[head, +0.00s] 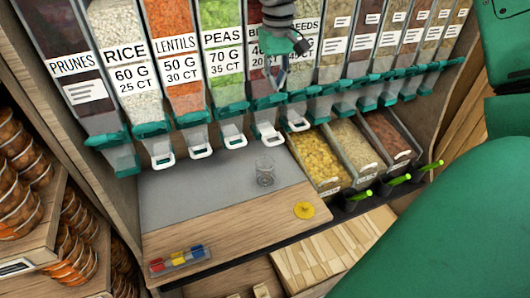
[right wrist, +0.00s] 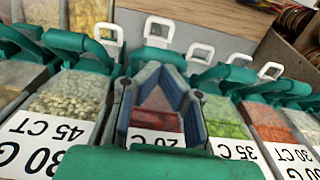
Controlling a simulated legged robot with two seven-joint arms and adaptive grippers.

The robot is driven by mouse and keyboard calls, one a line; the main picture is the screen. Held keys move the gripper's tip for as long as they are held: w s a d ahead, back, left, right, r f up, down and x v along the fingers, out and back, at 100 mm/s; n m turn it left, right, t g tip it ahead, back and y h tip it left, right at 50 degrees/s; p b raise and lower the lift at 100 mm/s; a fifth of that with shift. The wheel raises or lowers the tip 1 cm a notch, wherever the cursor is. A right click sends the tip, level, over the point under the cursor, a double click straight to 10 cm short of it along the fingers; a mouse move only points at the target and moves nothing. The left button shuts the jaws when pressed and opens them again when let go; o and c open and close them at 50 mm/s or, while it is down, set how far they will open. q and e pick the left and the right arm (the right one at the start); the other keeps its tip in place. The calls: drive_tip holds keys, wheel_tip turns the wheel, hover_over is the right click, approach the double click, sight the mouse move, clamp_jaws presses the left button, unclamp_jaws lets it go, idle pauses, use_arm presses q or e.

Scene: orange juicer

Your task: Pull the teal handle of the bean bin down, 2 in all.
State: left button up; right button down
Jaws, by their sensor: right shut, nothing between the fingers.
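The bean bin (head: 256,22) is the bin with dark red contents, fifth from the left, its label partly hidden by my right arm. Its teal handle (head: 268,102) is at the bottom, above a white loop. In the right wrist view the teal handle (right wrist: 160,56) lies just past my fingertips, with the white loop above it. My right gripper (head: 279,82) is shut and empty in front of the bin's lower part. It also shows in the right wrist view (right wrist: 153,68), with red beans visible between its fingers. I cannot tell whether the fingertips touch the handle. My left gripper is not in view.
Neighbouring bins with teal handles stand close on both sides, including peas (head: 222,60) and lentils (head: 176,75). A clear glass (head: 264,171) stands on the grey mat (head: 205,190) below. A yellow disc (head: 304,210) lies on the wooden counter. Open food bins (head: 316,160) are at the right.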

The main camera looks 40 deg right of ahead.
sight(277, 95)
drive_tip(key=shift+f+b, duration=0.3)
drive_tip(key=shift+f, duration=0.75)
drive_tip(key=shift+s+a+f+b, duration=0.1)
drive_tip(key=shift+s+f+b, duration=0.2)
drive_tip(key=shift+f, duration=0.3)
drive_tip(key=f, duration=0.1)
drive_tip(key=f+b, duration=0.1)
drive_tip(key=f, duration=0.1)
drive_tip(key=shift+s+a+f, duration=0.15)
drive_tip(key=shift+s+f, duration=0.15)
drive_tip(key=shift+f, duration=0.1)
